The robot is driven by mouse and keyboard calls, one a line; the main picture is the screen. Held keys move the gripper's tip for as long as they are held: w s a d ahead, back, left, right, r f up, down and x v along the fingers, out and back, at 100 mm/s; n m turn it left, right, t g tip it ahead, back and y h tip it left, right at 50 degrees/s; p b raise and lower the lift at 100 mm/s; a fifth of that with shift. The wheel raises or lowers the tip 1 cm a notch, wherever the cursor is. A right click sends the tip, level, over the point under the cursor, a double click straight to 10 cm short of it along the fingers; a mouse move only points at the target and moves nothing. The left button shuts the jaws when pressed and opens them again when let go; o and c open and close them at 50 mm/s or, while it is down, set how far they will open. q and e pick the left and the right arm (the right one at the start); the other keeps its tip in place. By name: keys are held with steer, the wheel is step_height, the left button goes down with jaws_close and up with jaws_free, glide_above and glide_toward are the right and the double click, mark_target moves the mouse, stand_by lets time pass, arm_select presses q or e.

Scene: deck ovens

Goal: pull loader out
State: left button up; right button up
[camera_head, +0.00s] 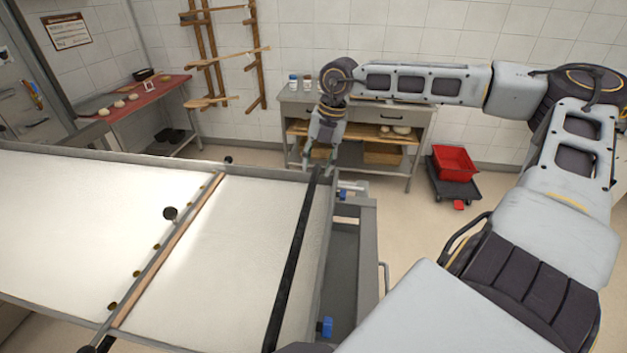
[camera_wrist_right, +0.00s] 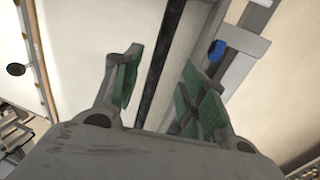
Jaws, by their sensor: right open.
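The loader (camera_head: 235,240) is a wide, flat, white-surfaced bed in a grey frame, filling the lower left of the head view. A wooden strip (camera_head: 170,250) and a black bar (camera_head: 293,270) cross it. My right gripper (camera_head: 317,168) is over the far end of the black bar, pointing down. In the right wrist view the open, green-padded fingers of my right gripper (camera_wrist_right: 163,82) stand on either side of the black bar (camera_wrist_right: 160,60). Nothing is seen gripped, and contact with the bar cannot be told. My left gripper is not in view.
A grey stand with blue clips (camera_head: 367,270) is beside the loader's right end. A workbench (camera_head: 375,112) is behind it. A red tub (camera_head: 454,163) sits on a black dolly (camera_head: 453,188). A red-topped table (camera_head: 140,101) and wooden peel rack (camera_head: 208,50) are at the back left.

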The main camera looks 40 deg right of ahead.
mark_target(313, 183)
steer(key=shift+w+a+f+p, duration=0.1)
steer(key=shift+w+a+f, duration=0.05)
steer(key=shift+f, duration=1)
steer(key=shift+w+a+f+p, duration=0.1)
steer(key=shift+w+a+f, duration=0.1)
steer(key=shift+f, duration=0.95)
steer(key=shift+w+a+f+p, duration=0.1)
steer(key=shift+w+f, duration=0.05)
steer(key=shift+f, duration=1)
jaws_close()
